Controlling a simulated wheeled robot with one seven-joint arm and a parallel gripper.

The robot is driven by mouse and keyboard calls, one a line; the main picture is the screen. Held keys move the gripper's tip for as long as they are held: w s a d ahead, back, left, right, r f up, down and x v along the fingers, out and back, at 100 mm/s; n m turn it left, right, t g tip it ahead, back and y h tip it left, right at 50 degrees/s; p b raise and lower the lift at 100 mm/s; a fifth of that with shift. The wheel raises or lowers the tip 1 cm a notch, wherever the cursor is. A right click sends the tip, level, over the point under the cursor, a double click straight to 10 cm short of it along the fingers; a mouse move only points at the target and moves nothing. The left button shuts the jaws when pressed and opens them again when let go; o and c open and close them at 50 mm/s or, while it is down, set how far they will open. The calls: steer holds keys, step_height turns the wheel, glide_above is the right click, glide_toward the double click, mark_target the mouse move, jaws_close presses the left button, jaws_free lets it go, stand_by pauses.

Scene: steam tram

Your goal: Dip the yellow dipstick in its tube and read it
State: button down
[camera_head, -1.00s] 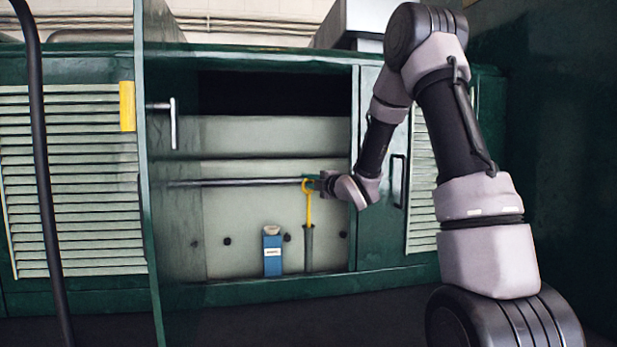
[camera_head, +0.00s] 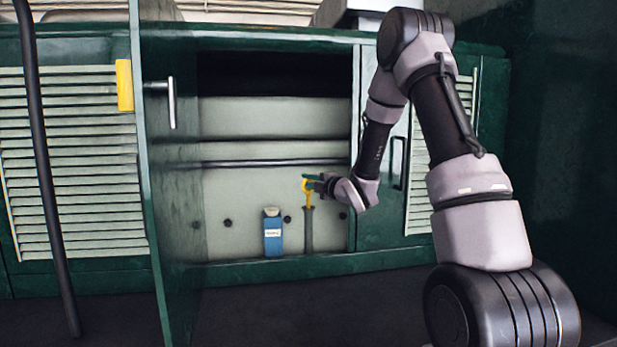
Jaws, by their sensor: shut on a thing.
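The yellow dipstick (camera_head: 308,196) stands upright inside the open cabinet, right of its middle. Its ring handle is at the top, and only a short length of yellow shows above the dark grey tube (camera_head: 309,230). The rest of the stick is hidden, apparently inside the tube. My gripper (camera_head: 312,184) comes in from the right and is shut on the dipstick at its ring. The fingertips are small in this view and partly cover the ring. No reading on the stick can be made out.
A blue box with a pale label (camera_head: 272,234) stands just left of the tube. A dark horizontal rail (camera_head: 250,163) crosses the cabinet above. The open green door (camera_head: 165,210) bounds the left, with a green sill below. A black hose (camera_head: 46,180) hangs further left.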

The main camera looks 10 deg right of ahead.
mark_target(309, 194)
steer(key=shift+f, duration=2.1)
